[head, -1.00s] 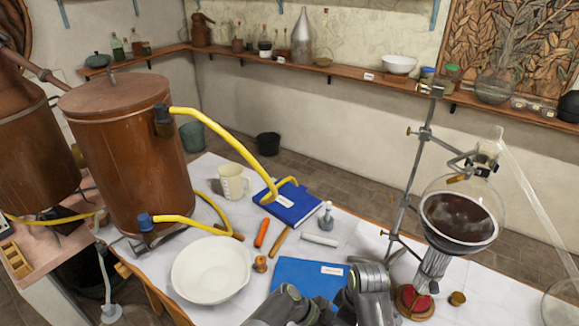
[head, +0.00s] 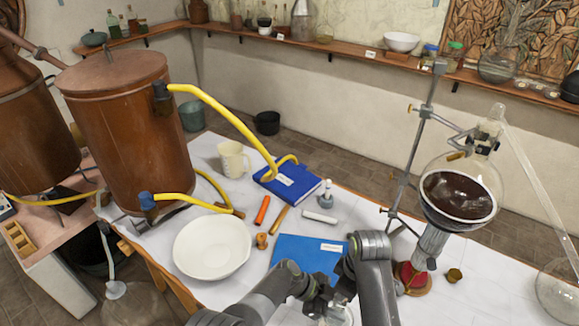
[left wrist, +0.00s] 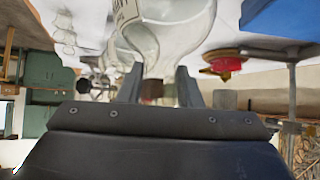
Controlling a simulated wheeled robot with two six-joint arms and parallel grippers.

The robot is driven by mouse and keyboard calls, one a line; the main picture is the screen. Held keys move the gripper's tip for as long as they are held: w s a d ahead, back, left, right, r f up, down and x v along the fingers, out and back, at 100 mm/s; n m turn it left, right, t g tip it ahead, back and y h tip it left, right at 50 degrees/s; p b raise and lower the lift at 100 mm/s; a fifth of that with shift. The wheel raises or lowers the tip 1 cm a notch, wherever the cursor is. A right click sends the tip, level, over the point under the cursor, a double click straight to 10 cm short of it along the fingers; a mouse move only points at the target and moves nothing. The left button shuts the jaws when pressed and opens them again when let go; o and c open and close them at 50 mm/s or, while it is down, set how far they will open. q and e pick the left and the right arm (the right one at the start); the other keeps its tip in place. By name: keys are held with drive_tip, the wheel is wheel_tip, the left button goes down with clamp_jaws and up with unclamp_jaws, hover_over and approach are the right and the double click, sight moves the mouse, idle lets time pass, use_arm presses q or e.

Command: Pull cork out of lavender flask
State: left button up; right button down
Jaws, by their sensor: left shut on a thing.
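A clear glass flask (head: 338,316) is partly in view at the bottom edge of the head view, below my left gripper (head: 322,296). In the left wrist view the flask (left wrist: 170,40) appears upside down, with part of a printed label on its side. Its neck leads down to a brown cork (left wrist: 152,89) between the fingers of my left gripper (left wrist: 158,88). The fingers are shut on the cork. I cannot tell whether the cork is still seated in the neck.
A blue folder (head: 305,253), a white bowl (head: 212,247) and a small stoppered bottle (head: 326,194) are close by. A round flask of dark liquid (head: 458,195) hangs on a metal stand (head: 420,130) at right. Bare white tabletop lies at the right front.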

use_arm(q)
drive_tip(key=shift+s+a+f, duration=0.15)
drive_tip(key=shift+a+f, duration=0.2)
drive_tip(key=shift+f, duration=0.1)
use_arm(e)
drive_tip(key=shift+r, duration=0.15)
use_arm(q)
drive_tip(key=o, duration=0.9)
drive_tip(key=shift+o, duration=0.4)
drive_tip(key=shift+w+d+r, duration=0.1)
drive_tip(key=shift+w+r, duration=0.05)
drive_tip(key=shift+w, duration=0.05)
use_arm(e)
drive_tip(key=shift+w, duration=0.15)
